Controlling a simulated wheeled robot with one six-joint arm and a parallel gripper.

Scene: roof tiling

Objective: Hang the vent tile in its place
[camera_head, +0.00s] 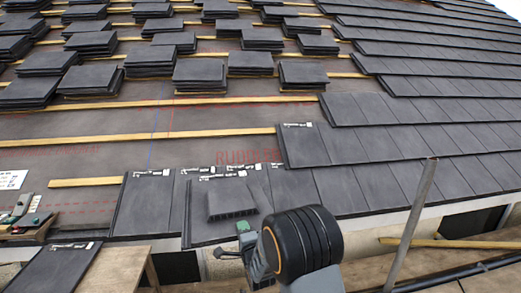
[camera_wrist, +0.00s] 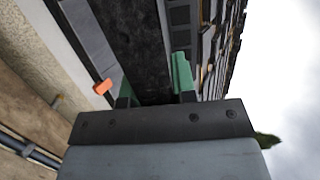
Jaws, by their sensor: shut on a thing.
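The vent tile (camera_head: 215,228) is dark grey with a raised, slatted vent hood (camera_head: 232,198). In the head view it is over the bottom course, between the laid tiles on its left (camera_head: 150,205) and on its right (camera_head: 345,190). My gripper (camera_head: 246,229) is shut on its lower edge. In the wrist view the dark tile (camera_wrist: 140,40) runs between the green fingers of my gripper (camera_wrist: 155,85). I cannot tell whether the tile rests on the batten or is held just above it.
Stacks of tiles (camera_head: 200,72) stand on the battens (camera_head: 140,137) above. Laid courses (camera_head: 440,95) cover the right side. A slanted scaffold pole (camera_head: 412,222) stands at lower right. A loose tile (camera_head: 52,270) lies on a wooden bench (camera_head: 110,268) at lower left, near tools (camera_head: 25,217).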

